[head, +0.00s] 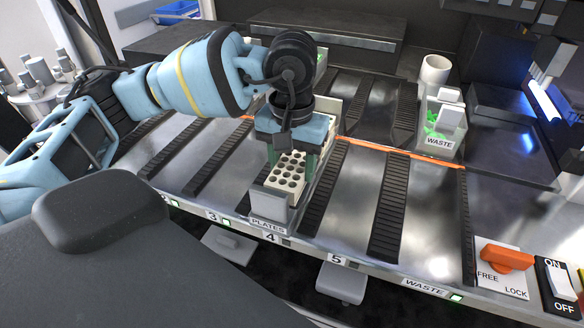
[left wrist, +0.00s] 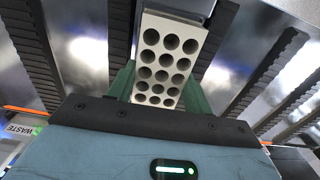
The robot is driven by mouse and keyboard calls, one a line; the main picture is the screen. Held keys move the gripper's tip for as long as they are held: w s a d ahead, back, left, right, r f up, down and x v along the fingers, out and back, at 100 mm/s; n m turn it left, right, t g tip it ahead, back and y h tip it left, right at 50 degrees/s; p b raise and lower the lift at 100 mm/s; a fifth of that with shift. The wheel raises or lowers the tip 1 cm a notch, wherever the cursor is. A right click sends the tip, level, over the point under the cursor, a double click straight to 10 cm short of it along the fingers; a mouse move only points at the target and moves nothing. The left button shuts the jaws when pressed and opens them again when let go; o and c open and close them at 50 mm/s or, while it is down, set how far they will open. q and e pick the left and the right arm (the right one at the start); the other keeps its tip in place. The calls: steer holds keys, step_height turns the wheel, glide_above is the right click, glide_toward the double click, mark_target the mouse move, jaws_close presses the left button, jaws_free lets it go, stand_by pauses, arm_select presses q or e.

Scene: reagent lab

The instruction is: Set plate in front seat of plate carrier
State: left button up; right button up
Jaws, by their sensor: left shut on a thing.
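The plate (head: 289,171) is a pale block with rows of round dark wells. My left gripper (head: 296,160) points down from above and is shut on it, with a green finger on each side. In the left wrist view the plate (left wrist: 167,62) shows between the green fingers (left wrist: 160,90). The plate carrier (head: 268,205) is the long pale rack labelled PLATES on the deck. The plate is at the carrier's front end, but I cannot tell whether it touches the seat. The carrier's middle is hidden behind my gripper. My right gripper is not in view.
Dark ribbed rails (head: 390,215) run front to back on both sides of the carrier. A clear WASTE bin (head: 440,143) with green contents stands at the right. An orange FREE/LOCK lever (head: 505,257) and an ON/OFF switch (head: 562,283) are at the front right. Lane 5 is clear.

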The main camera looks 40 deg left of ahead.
arm_select(q)
steer(key=shift+f, duration=0.8)
steer(key=shift+f, duration=0.1)
steer(key=shift+f, duration=0.15)
steer(key=o, duration=1)
steer(key=shift+c, duration=0.2)
steer(key=shift+r, duration=0.2)
